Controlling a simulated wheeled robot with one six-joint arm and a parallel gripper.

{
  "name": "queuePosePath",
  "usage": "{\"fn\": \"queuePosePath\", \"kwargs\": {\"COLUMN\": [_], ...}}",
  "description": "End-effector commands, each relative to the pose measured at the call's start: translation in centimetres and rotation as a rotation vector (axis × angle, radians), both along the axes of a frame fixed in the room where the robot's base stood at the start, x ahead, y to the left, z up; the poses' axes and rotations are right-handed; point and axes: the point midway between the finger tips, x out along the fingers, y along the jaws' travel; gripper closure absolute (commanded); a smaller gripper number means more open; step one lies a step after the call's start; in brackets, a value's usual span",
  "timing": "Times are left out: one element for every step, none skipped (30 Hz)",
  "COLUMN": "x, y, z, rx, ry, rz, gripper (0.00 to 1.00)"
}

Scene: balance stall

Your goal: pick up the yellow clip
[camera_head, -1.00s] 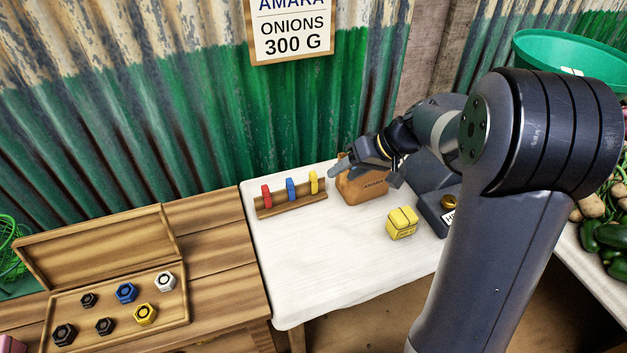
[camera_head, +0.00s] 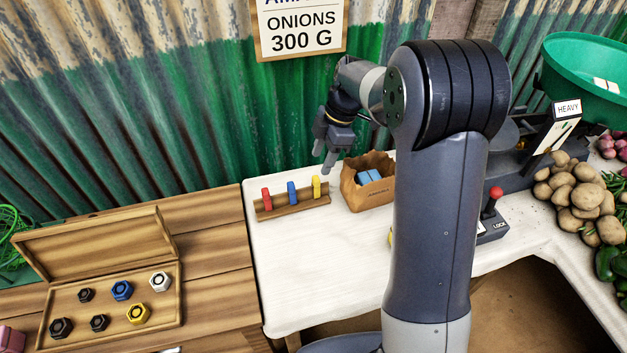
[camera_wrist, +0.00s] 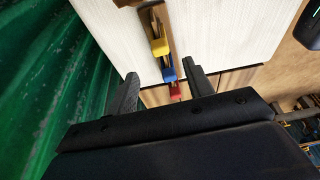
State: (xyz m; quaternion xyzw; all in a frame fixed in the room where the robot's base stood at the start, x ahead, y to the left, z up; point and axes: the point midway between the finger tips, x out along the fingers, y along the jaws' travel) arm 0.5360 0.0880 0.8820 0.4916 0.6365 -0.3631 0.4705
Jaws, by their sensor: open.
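The yellow clip (camera_head: 316,187) stands upright at the right end of a small wooden rack (camera_head: 290,206) on the white table. A blue clip (camera_head: 291,192) and a red clip (camera_head: 266,199) stand to its left in the same rack. My gripper (camera_head: 328,160) is open and empty, pointing down, above the yellow clip's end of the rack and apart from it. In the wrist view, the yellow clip (camera_wrist: 159,46) lies beyond the open fingers (camera_wrist: 164,92), with the blue clip (camera_wrist: 168,74) and red clip (camera_wrist: 175,91) nearer in line with the gap.
A brown paper bag (camera_head: 367,194) with a blue packet stands just right of the rack. A corrugated wall (camera_head: 190,120) rises close behind. An open wooden box of hex weights (camera_head: 112,300) sits at left. The front of the white table (camera_head: 310,270) is clear.

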Motion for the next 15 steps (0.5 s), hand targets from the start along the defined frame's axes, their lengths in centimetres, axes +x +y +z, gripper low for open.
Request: {"fn": "queuePosePath", "kwargs": {"x": [-0.2, -0.2, -0.3, -0.3, -0.3, -0.3, -0.4, -0.4, -0.4, -0.4, -0.4, -0.5, -0.5, -0.5, -0.6], "y": [0.3, 0.4, 0.6, 0.8, 0.9, 1.0, 1.1, 1.1, 1.2, 1.2, 1.2, 1.3, 1.4, 1.4, 1.5], "z": [-1.0, -1.5, -2.1, -2.6, -2.9, -3.4, -3.6, -3.8, -4.0, -4.2, -4.4, -4.8, -5.2, -5.6, -6.2], "rx": [0.0, 0.0, 0.0, 0.001, 0.001, 0.001, 0.001, 0.001, 0.002, 0.002, 0.001, 0.002, 0.002, 0.002, 0.002], "ry": [0.004, 0.005, 0.005, 0.005, 0.004, 0.003, 0.003, 0.003, 0.002, 0.002, 0.003, 0.004, 0.004, 0.004, 0.006], "rz": [0.001, 0.001, -0.001, -0.001, -0.001, -0.002, -0.002, -0.004, -0.004, -0.004, -0.004, -0.004, -0.004, -0.004, -0.004], "gripper": [0.51, 0.51, 0.51, 0.51, 0.51, 0.51, 0.51, 0.51, 0.51, 0.51, 0.51, 0.51, 0.51, 0.51, 0.51]}}
